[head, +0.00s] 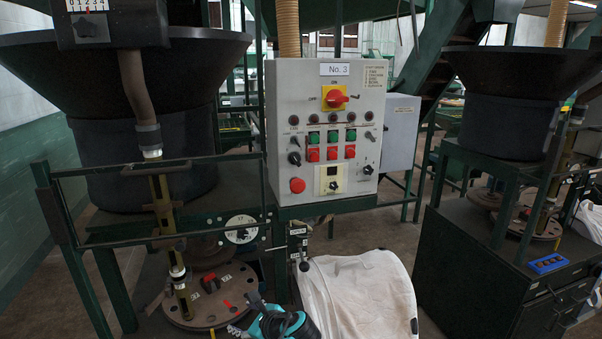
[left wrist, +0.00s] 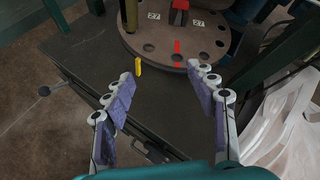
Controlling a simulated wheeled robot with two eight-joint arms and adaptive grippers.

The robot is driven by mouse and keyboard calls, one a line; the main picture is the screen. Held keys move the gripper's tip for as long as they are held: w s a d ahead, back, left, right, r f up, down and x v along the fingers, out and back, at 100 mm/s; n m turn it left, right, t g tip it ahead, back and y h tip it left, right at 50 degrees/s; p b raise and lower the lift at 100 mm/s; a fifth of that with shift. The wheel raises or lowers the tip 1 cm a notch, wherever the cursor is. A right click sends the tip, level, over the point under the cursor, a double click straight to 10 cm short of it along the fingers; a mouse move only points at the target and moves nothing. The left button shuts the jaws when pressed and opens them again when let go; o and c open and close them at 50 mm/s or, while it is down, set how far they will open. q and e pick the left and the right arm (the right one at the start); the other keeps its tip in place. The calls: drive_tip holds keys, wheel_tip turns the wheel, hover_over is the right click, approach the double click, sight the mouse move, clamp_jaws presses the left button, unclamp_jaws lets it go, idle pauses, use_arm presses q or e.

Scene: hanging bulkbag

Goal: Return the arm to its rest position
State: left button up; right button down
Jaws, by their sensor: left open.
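My left gripper (head: 248,316) shows at the bottom of the head view, its teal body just left of the white bulkbag (head: 362,290). In the left wrist view the left gripper (left wrist: 160,73) is open, with nothing between its two fingers. Beyond the fingers is a round plate (left wrist: 185,48) with holes, number labels and a red pointer. A small yellow piece (left wrist: 138,67) shows near the left fingertip. The white bag (left wrist: 287,125) also shows at the right of the wrist view. My right gripper is out of view.
A grey control panel (head: 325,130) with a red and yellow switch stands behind the bag. Green frame rails (head: 150,165) and a dark hopper (head: 140,110) are at left. Another hopper (head: 515,100) and a dark cabinet (head: 475,265) with a blue item (head: 547,263) are at right.

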use_arm(q)
drive_tip(key=s+a+n+h, duration=0.1)
drive_tip(key=s+n+h, duration=0.3)
drive_tip(key=s+n, duration=0.7)
drive_tip(key=s+a+n+g+h, duration=0.1)
drive_tip(key=s+n+h, duration=0.3)
drive_tip(key=s+n, duration=0.7)
drive_tip(key=shift+s+a+n, duration=0.4)
drive_tip(key=shift+s+a, duration=0.2)
drive_tip(key=shift+s, duration=0.55)
